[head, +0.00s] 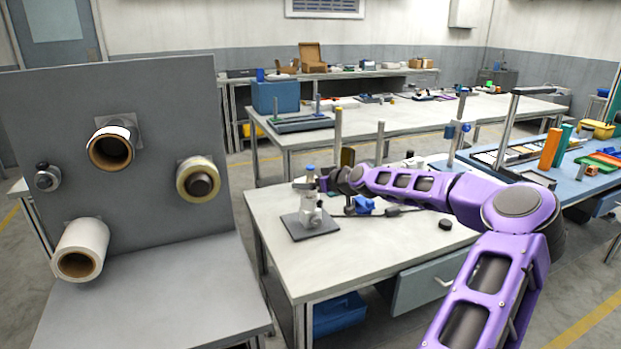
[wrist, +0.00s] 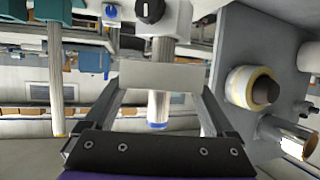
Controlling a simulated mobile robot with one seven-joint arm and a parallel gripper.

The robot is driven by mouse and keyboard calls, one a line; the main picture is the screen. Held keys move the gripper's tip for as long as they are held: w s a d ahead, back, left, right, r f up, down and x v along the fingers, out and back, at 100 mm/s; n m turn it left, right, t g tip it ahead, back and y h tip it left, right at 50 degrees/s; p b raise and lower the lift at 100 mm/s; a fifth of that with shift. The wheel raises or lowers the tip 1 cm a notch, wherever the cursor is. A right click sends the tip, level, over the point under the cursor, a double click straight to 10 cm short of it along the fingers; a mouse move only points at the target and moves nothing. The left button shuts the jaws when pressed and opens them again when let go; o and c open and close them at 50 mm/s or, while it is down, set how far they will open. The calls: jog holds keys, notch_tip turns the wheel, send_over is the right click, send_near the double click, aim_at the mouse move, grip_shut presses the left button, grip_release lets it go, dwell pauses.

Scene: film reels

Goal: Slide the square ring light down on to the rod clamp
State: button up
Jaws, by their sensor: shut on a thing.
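My gripper (wrist: 161,77) is shut on the square ring light (wrist: 137,76), a pale grey block between its fingers in the wrist view. A grey rod (wrist: 158,106) with a blue end shows on both sides of the block. The ring light lines up with it and appears to be around it, though its opening is hidden. The rod clamp (wrist: 177,18), a white block with a black knob, sits farther along the rod, apart from the ring light. In the head view, my gripper (head: 322,181) is beside the blue-tipped rod (head: 310,175) above the stand's dark base (head: 325,226); the ring light is hard to make out.
Other upright posts (head: 380,142) stand behind my arm on the white table (head: 268,215). A black puck (head: 445,224) and a blue part (head: 364,205) lie to the right. A grey panel (head: 150,200) with mounted rolls stands left. The table's front is mostly clear.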

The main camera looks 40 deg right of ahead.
jog(key=shift+f, duration=0.9)
jog(key=shift+f, duration=0.5)
jog(key=o, duration=1.2)
jog(key=shift+o, duration=0.2)
jog(key=p+v, duration=0.1)
jog(key=v, duration=1.6)
jog(key=shift+s+p, duration=0.2)
jog(key=shift+p, duration=0.2)
